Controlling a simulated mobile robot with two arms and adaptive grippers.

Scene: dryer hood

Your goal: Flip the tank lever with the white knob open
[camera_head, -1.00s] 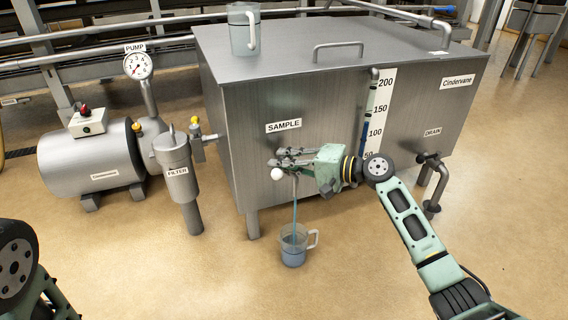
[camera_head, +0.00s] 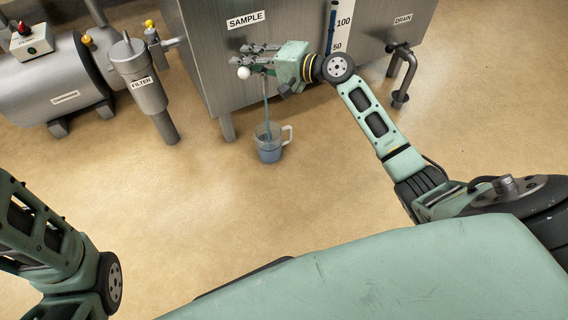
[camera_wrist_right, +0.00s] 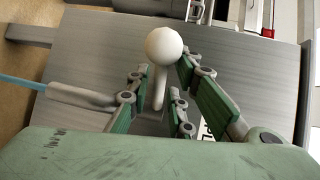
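The white knob (camera_head: 243,73) of the lever is on the sample tap at the tank's (camera_head: 205,50) front, under the SAMPLE label. A thin blue stream (camera_head: 267,110) runs from the tap down into a clear jug (camera_head: 269,150) on the floor, which holds some blue liquid. My right gripper (camera_head: 256,54) is at the tap. In the right wrist view the knob (camera_wrist_right: 164,46) and its pale stem lie between the spread fingers of the right gripper (camera_wrist_right: 158,88). Any contact is unclear. Only my left arm shows at lower left; its gripper is out of view.
A filter (camera_head: 140,80) and a pump tank (camera_head: 55,80) stand left of the tank. A drain pipe (camera_head: 404,75) with a dark handle is at the right. The level scale (camera_head: 340,30) is behind my right arm. Open floor lies in front.

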